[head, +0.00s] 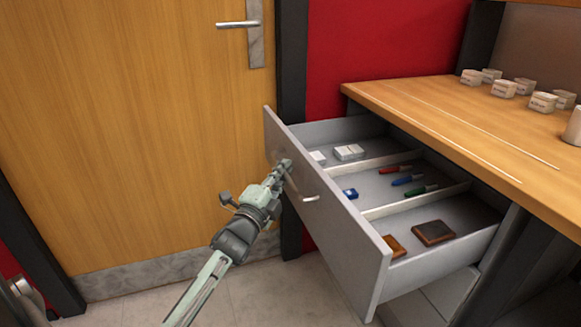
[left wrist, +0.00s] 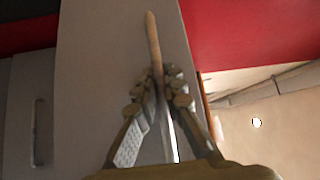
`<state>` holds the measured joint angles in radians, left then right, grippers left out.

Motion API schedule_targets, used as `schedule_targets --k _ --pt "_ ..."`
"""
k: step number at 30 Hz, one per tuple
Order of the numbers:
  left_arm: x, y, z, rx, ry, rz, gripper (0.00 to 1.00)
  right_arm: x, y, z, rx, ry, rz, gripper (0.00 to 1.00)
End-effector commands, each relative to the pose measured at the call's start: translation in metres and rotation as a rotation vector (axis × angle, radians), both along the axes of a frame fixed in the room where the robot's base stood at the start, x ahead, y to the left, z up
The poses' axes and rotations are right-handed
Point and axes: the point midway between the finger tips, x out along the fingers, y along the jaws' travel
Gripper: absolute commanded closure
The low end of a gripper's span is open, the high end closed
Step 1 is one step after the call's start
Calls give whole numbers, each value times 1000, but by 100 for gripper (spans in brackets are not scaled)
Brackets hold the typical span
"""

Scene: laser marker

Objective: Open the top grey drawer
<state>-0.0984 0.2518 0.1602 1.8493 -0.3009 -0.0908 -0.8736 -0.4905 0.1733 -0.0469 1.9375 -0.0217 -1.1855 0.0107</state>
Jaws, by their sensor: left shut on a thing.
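The top grey drawer (head: 335,222) stands pulled well out from under the wooden worktop in the head view. Its inside shows in compartments. Its curved metal handle (head: 309,198) is on the front panel. My left gripper (head: 283,168) is at the far end of this handle, shut on it. In the left wrist view the gripper's fingers (left wrist: 160,85) close around the bar-shaped handle (left wrist: 152,40), in front of the grey drawer front (left wrist: 95,80). My right gripper is not in view.
The drawer holds white boxes (head: 349,152), several coloured pens (head: 407,180) and brown wallet-like items (head: 433,233). The worktop (head: 440,107) carries several small white boxes (head: 503,88). A wooden door (head: 140,130) stands at left. Bare floor (head: 290,290) lies below the drawer front.

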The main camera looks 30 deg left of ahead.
Motion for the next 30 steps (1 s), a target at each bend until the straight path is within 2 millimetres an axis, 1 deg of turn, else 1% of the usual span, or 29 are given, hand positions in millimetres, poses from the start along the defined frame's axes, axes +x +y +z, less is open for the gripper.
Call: schedule_targets --k 12,13,17,18,26,29,30 --pt "-1 3 1 2 -1 2 100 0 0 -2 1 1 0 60" --pt "-1 2 1 2 -1 2 87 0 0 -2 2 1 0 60" --pt "-1 2 1 1 -1 2 71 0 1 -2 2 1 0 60" --pt "-1 2 1 1 -1 1 69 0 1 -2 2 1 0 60" --pt "-2 1 0 1 0 1 69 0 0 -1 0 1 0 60" --pt "-7 0 -2 0 1 1 69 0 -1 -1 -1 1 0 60" --pt "-11 0 -2 0 1 1 69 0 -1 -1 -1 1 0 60"
